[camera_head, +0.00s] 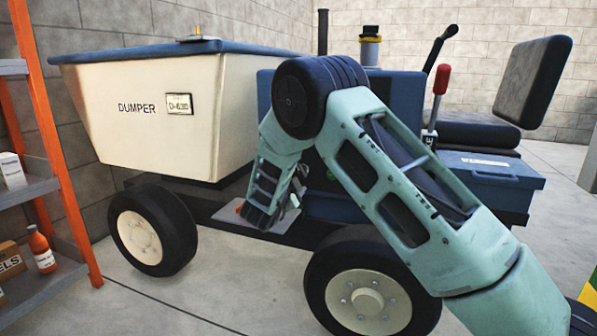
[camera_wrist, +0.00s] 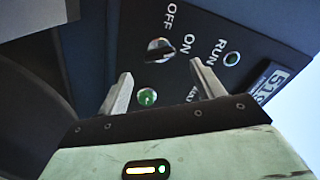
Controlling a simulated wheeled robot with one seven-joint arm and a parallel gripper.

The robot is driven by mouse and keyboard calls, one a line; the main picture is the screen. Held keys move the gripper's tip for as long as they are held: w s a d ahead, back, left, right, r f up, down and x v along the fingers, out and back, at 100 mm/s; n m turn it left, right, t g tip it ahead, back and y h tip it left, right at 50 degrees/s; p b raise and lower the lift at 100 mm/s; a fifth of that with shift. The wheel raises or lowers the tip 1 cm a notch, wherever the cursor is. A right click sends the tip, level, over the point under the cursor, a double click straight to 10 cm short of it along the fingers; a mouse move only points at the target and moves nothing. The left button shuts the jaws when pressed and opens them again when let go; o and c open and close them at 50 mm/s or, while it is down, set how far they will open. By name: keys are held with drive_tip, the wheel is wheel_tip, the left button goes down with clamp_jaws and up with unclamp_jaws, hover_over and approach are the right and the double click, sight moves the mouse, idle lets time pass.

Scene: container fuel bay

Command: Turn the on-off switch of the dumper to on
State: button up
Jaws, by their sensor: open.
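The dumper (camera_head: 160,110) has a cream skip marked DUMPER and a blue body. Its on-off switch (camera_wrist: 159,50) is a dark rotary knob on a dark panel, between the OFF and ON labels in the wrist view. I cannot tell its setting for sure. My gripper (camera_wrist: 157,80) is open and empty, its two fingers pointing at the panel. The switch shows between the fingers, beyond their tips, and seems apart from them. In the head view my arm hides the switch and most of the panel.
A green button or lamp (camera_wrist: 147,97) sits below the switch, and a green RUN lamp (camera_wrist: 232,59) right of it. A number plate (camera_wrist: 272,84) is at the right. A shelf with orange posts (camera_head: 62,150) stands left of the dumper. A red-handled lever (camera_head: 440,80) rises near the seat.

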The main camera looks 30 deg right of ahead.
drive_tip(key=p+v, duration=0.3)
drive_tip(key=v, duration=0.9)
drive_tip(key=shift+s+a+p, duration=0.25)
drive_tip(key=shift+a+p, duration=0.05)
drive_tip(key=shift+p, duration=0.1)
